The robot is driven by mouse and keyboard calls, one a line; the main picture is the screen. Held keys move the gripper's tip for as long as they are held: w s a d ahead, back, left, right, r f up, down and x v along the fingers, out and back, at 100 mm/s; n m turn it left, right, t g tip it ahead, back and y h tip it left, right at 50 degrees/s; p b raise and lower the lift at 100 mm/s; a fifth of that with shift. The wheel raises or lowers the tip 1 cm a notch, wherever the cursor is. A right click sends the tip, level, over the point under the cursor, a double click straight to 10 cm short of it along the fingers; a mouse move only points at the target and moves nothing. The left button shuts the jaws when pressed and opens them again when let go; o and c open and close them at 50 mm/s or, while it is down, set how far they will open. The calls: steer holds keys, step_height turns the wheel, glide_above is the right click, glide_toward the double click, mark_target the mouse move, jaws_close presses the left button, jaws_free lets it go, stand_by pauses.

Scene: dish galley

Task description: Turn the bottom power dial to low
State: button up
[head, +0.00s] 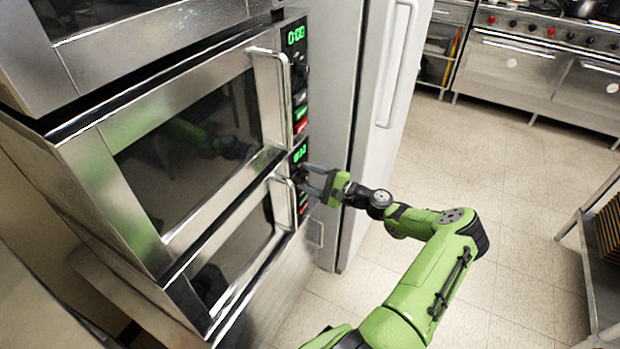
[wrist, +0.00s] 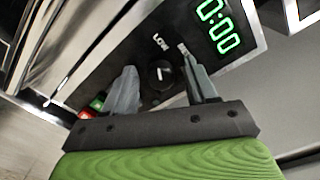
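The bottom power dial (wrist: 160,74) is a round black knob with a light mark. It sits on the black control panel in the wrist view, with the word LOW printed near it. My gripper (wrist: 155,80) is open, with one finger on each side of the dial in that view. I cannot tell whether the fingers touch it. In the head view my gripper (head: 312,181) is at the lower microwave's panel and covers the dial there. The lower microwave (head: 237,262) is steel with a dark window and a green display.
The upper microwave (head: 190,150) with its own panel (head: 298,75) and vertical handle (head: 284,95) is just above. A white fridge door (head: 385,120) stands to the right of the panel. The green and red buttons (wrist: 91,108) lie beside my fingers. Open floor (head: 490,190) is to the right.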

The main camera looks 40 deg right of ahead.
steer(key=p+v, duration=0.2)
steer(key=v, duration=1.3)
steer(key=shift+s, duration=0.35)
steer(key=shift+d, duration=0.1)
